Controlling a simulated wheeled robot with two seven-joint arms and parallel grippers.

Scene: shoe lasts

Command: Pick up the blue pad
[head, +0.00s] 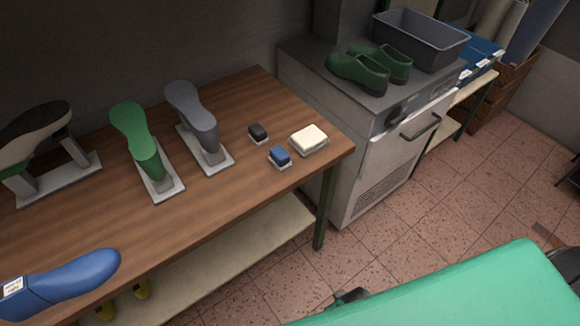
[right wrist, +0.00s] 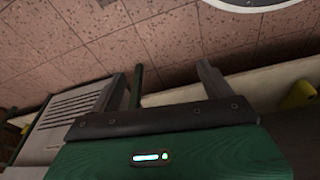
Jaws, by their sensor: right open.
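The blue pad (head: 280,155) is a small block on a light base on the wooden table (head: 230,215), near the table's right end. A small black pad (head: 258,131) lies behind it to the left, and a larger cream pad (head: 309,137) lies to its right. My right gripper (right wrist: 165,82) shows in the right wrist view with its two fingers apart and nothing between them. The blue pad is not seen in that view, which shows floor tiles and parts of furniture. My left gripper is in neither view.
A green shoe form (head: 131,125) and a grey one (head: 191,107) stand on the table left of the pads. A blue boot form (head: 75,275) lies at the front left. A grey cabinet (head: 345,185) bearing green shoes (head: 357,70) stands behind right.

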